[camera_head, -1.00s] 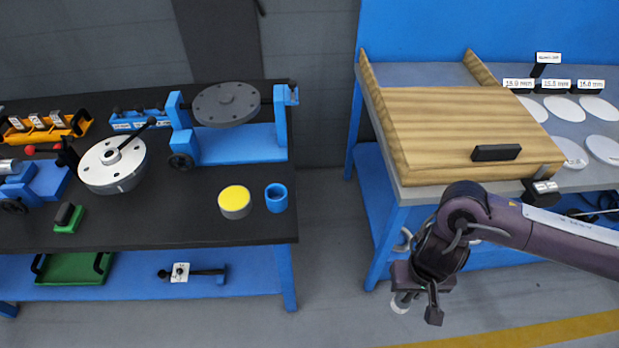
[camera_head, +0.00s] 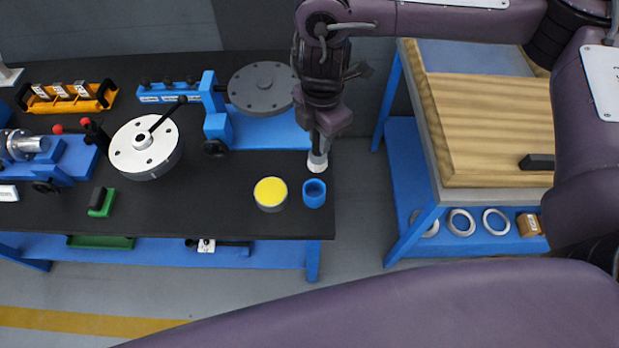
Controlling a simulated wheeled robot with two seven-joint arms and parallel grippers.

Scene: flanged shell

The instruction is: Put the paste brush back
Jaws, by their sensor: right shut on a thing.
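My right gripper (camera_head: 320,130) hangs pointing down over the right end of the black bench. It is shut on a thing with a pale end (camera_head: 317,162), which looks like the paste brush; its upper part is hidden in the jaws. The pale end shows just behind an open blue cup (camera_head: 314,193) in the picture and is not in it. A round tin with a yellow top (camera_head: 270,194) stands left of the cup. My left gripper is out of view.
The black bench (camera_head: 225,215) holds a white flanged disc with a lever (camera_head: 144,148), a blue stand with a grey disc (camera_head: 262,88), an orange rack (camera_head: 70,97) and a green-based block (camera_head: 101,202). A wooden board (camera_head: 490,120) lies on the right-hand table, past a gap.

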